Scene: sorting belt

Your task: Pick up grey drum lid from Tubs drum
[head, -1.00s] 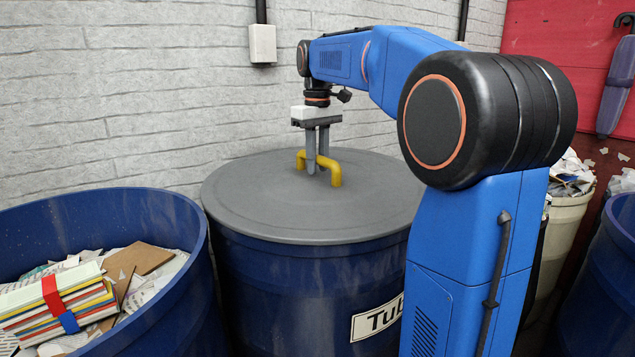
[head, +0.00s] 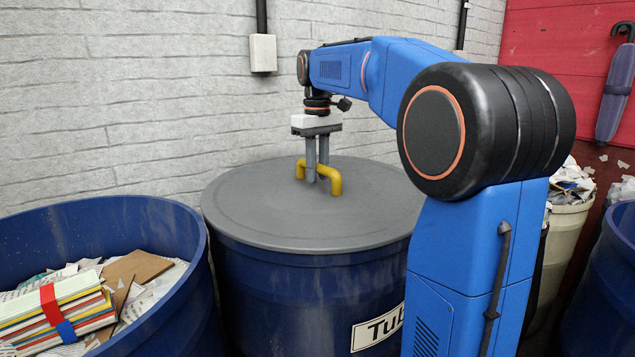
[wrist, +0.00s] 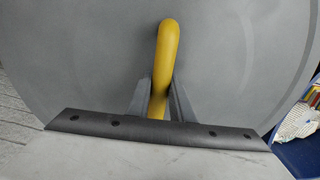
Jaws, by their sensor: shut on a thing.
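The grey drum lid (head: 260,215) is a wide flat disc lying on the blue Tubs drum (head: 285,300), with no clear gap at its edge. A yellow bar handle (head: 334,181) stands up from the lid. My gripper (head: 317,178) points straight down and is shut on this handle, one finger on each side. In the wrist view the handle (wrist: 166,60) runs between the two grey fingers, with the grey lid (wrist: 80,70) filling most of the background. The drum's label is partly hidden by my arm.
A blue open drum (head: 190,255) with papers and a strapped book bundle (head: 55,310) stands close on the left. A cream bin (head: 565,235) of paper and another blue drum (head: 610,270) stand at right. The brick wall (head: 130,100) is behind.

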